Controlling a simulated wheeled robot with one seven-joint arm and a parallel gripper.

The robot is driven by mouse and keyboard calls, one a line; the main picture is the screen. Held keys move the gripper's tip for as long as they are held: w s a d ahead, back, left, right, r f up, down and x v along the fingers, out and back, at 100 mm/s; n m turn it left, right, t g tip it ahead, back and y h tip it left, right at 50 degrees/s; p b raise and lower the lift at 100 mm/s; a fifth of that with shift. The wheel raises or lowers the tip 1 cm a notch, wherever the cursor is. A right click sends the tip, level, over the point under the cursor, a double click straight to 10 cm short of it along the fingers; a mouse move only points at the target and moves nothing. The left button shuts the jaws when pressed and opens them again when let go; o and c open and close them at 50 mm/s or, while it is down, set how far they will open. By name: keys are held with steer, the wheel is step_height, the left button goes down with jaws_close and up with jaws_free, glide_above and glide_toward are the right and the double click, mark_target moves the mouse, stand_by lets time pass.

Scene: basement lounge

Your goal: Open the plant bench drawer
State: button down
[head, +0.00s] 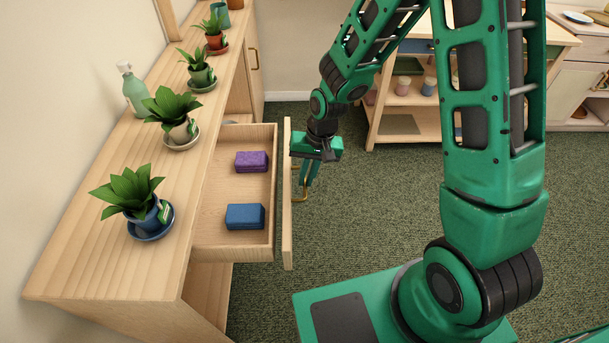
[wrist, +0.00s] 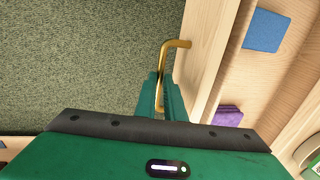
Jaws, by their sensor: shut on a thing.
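The plant bench (head: 90,255) is a long pale wooden bench along the left wall in the head view. Its drawer (head: 232,190) stands pulled well out, with a purple box (head: 251,162) and a blue box (head: 245,216) inside. The drawer front (head: 288,230) has a brass handle (head: 300,193), which also shows in the wrist view (wrist: 176,44). My gripper (head: 304,186) is at the outer side of the drawer front, its green fingers (wrist: 167,92) shut on the handle.
Several potted plants, among them one in a blue pot (head: 147,217), and a green bottle (head: 133,90) stand on the bench top. A wooden shelf unit (head: 395,125) stands at the back. The green carpet (head: 375,215) right of the drawer is clear.

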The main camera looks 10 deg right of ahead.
steer(key=shift+w, duration=0.2)
steer(key=c, duration=1.8)
jaws_free()
steer(key=shift+c, duration=0.2)
step_height(320, 180, up, 11)
steer(key=d, duration=0.2)
steer(key=shift+s+f, duration=0.15)
steer(key=shift+f, duration=0.05)
steer(key=s+d+r+m+h, duration=0.1)
steer(key=s+d+r, duration=0.3)
steer(key=d, duration=0.4)
steer(key=s+d+r+m+h, duration=0.1)
steer(key=s+d+r, duration=0.3)
steer(key=d, duration=0.4)
steer(key=s+d+r+m, duration=0.1)
steer(key=s+d, duration=0.3)
steer(key=s, duration=0.4)
steer(key=s+d+r+m, duration=0.1)
steer(key=s+d+r, duration=0.2)
steer(key=s, duration=0.6)
steer(key=shift+d+r, duration=0.35)
steer(key=shift+d, duration=0.25)
